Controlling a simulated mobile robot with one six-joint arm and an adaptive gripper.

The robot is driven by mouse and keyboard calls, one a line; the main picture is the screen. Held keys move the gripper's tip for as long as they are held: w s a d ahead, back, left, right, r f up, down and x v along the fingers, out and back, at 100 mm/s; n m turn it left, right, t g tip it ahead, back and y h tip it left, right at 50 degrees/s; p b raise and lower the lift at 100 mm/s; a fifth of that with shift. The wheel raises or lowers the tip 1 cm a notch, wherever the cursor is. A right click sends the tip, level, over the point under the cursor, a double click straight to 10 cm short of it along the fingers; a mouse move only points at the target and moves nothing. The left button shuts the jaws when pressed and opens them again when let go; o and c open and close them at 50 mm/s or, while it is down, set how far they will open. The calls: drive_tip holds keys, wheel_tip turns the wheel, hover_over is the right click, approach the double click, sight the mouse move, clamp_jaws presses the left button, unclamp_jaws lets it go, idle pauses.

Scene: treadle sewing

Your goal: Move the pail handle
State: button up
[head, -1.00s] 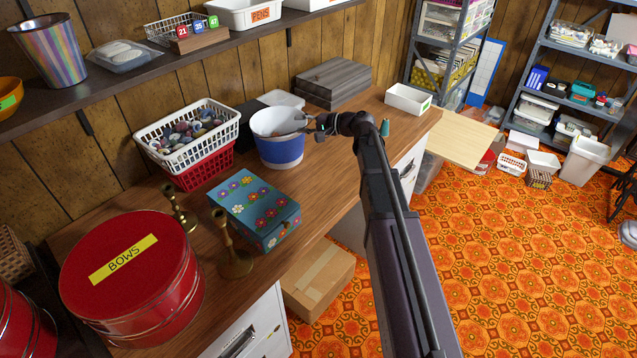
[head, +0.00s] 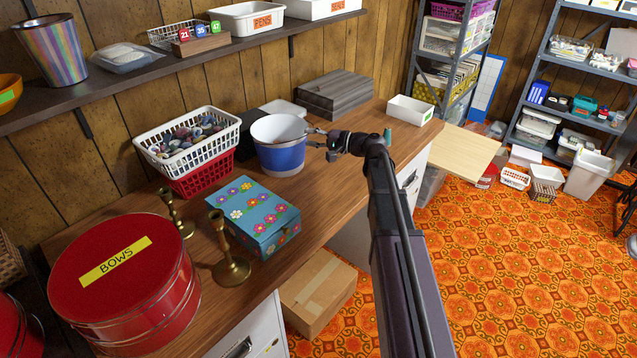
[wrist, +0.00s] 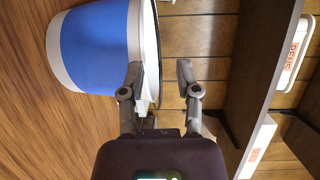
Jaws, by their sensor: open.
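The pail (head: 282,157), blue with a white rim and base, stands upright on the wooden counter. It also shows in the wrist view (wrist: 95,48), turned on its side by the camera angle. A thin dark curve (wrist: 158,45) follows its rim there and may be the handle; I cannot tell for sure. My gripper (head: 316,138) is open and empty at the right side of the pail, near rim height. In the wrist view, one finger of my gripper (wrist: 158,82) overlaps the pail's rim and the other is clear of it. I cannot tell whether they touch.
White and red baskets (head: 187,140) stand left of the pail. A flowered blue box (head: 254,215) and brass candlesticks (head: 231,262) are in front. A shelf (head: 130,85) runs above.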

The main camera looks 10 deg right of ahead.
drive_tip(key=f+v, duration=0.1)
drive_tip(key=v, duration=1)
drive_tip(key=s+a+f+n+g+h+p, duration=0.3)
drive_tip(key=s+a+g+h+p, duration=0.3)
drive_tip(key=s+a+p, duration=0.2)
drive_tip(key=shift+s+a+f+n, duration=0.3)
drive_tip(key=shift+s+a+n, duration=0.2)
drive_tip(key=shift+s+a, duration=0.75)
drive_tip(key=shift+w+a, duration=0.15)
drive_tip(key=shift+w, duration=0.1)
drive_tip(key=s+r+n+g+h+p, duration=0.2)
drive_tip(key=s+h+p, duration=0.6)
drive_tip(key=s, duration=0.4)
drive_tip(key=shift+r+n+g+h, duration=0.3)
drive_tip(key=shift+n+g, duration=0.3)
drive_tip(key=shift+g, duration=0.1)
